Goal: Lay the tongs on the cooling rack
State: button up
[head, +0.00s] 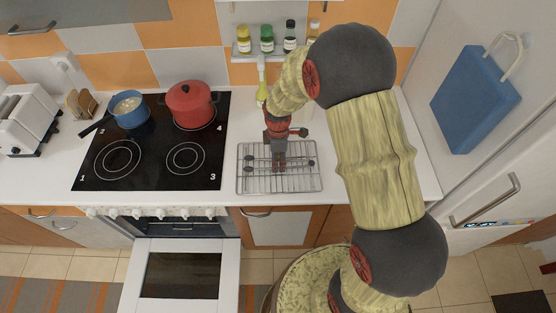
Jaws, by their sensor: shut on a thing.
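The cooling rack (300,185) is a wire grid lying on the white counter to the right of the hob. My gripper (279,166) points down over the middle of the rack, its fingers low near the wires. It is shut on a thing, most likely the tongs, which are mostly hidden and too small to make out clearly. Small dark shapes (309,161) show on both sides of the fingers at the rack; I cannot tell whether they belong to the tongs. I cannot tell whether the held thing touches the wires.
A black hob (150,180) with a blue pan (131,112) and a red pot (192,105) is left of the rack. Spice jars (267,40) sit on a wall shelf above. The oven door (180,275) hangs open below.

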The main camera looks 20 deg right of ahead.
jog(key=o, duration=1.2)
jog(key=shift+f, duration=0.1)
jog(key=s+r+m+t+p, duration=0.1)
jog(key=s+r+m, duration=0.25)
jog(key=r, duration=0.95)
jog(key=s+r+m+t, duration=0.15)
jog(key=s+r, duration=0.25)
jog(key=r, duration=0.9)
jog(key=s+r+m+t, duration=0.1)
jog(key=s+r+m, duration=0.3)
jog(key=s, duration=0.3)
jog(key=s+r+m+t, duration=0.2)
jog(key=s+r+m, duration=0.2)
jog(key=s, duration=0.4)
jog(key=shift+r+m, duration=0.25)
jog(key=shift+m, duration=0.65)
jog(key=shift+w, duration=0.1)
